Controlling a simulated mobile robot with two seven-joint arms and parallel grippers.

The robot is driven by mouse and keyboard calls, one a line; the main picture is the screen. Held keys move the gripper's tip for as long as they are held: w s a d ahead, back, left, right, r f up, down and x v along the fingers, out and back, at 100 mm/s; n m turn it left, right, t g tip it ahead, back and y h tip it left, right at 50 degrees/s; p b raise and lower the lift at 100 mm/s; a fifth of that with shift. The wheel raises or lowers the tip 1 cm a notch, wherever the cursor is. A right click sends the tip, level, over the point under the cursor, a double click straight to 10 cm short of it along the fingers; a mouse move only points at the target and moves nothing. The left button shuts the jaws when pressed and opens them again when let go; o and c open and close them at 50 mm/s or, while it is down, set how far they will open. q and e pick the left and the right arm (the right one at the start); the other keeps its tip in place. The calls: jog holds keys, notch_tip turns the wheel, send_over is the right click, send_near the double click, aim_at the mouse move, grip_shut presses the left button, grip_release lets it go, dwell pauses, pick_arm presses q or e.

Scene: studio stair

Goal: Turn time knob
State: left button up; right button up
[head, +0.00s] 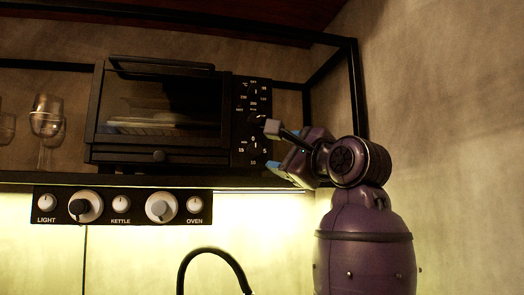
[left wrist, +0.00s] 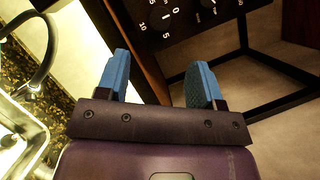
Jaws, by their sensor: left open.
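The black mini oven (head: 160,105) stands on the shelf with a dial panel on its right side. The time knob (head: 253,150) is the lowest dial, ringed by 0, 5, 10 and 15; it is dark and hard to make out. The same knob shows at the top of the left wrist view (left wrist: 160,17), beyond the fingertips. My left gripper (head: 284,152) is open, with blue fingers spread and nothing between them (left wrist: 160,75). It is just right of the panel, apart from the knob. My right gripper is not in view.
A thin black shelf frame (head: 355,85) rises behind my arm. Glasses (head: 46,118) stand left of the oven. Below the shelf is a control strip (head: 120,206) with light, kettle and oven knobs. A black faucet (head: 212,251) arches below; the sink (left wrist: 18,140) shows in the wrist view.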

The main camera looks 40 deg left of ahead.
aim_at(257, 150)
pick_arm(q)
jog(key=x, duration=1)
jog(key=shift+w+a, duration=0.1)
jog(key=shift+p, duration=0.3)
jog(key=c, duration=0.9)
